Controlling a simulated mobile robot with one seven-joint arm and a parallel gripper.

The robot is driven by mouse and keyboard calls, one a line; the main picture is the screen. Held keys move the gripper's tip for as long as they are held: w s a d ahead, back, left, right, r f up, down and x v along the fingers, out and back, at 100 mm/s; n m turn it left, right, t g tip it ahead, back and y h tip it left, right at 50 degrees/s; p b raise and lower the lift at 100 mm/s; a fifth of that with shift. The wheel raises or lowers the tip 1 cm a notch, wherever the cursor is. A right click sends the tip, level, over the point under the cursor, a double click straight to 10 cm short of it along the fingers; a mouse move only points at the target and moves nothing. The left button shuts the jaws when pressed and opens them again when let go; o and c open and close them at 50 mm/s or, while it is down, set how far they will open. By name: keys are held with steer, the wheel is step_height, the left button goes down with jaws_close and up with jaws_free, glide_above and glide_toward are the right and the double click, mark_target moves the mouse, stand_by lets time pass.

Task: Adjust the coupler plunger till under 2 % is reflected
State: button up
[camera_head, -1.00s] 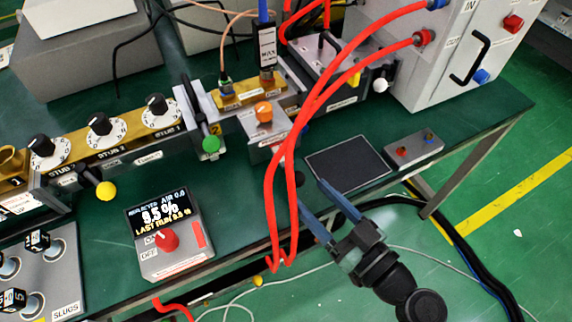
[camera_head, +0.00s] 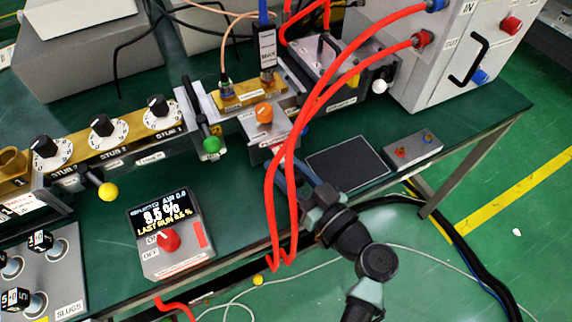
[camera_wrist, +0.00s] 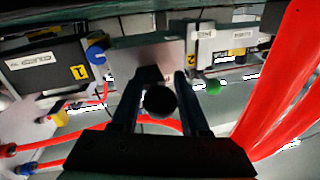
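A black round knob (camera_wrist: 160,102) on a short dark stem sticks out from a grey box (camera_wrist: 145,52) in the wrist view; I take it for the coupler plunger. My gripper (camera_wrist: 160,76) is open, its two fingers on either side of the knob with gaps showing. In the head view my gripper (camera_head: 303,166) is at the front of the box with the orange knob (camera_head: 264,112), partly behind red cables, which hide the black knob. The meter (camera_head: 170,235) shows a reflected value that looks like 9.5 %, its first digit unclear.
Red cables (camera_head: 310,110) hang close in front of my gripper and along the right of the wrist view. Black stub knobs (camera_head: 101,125) stand at left, a green ball knob (camera_head: 211,145) left of the box. A dark pad (camera_head: 347,163) lies right.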

jaws_close()
stand_by(1.1)
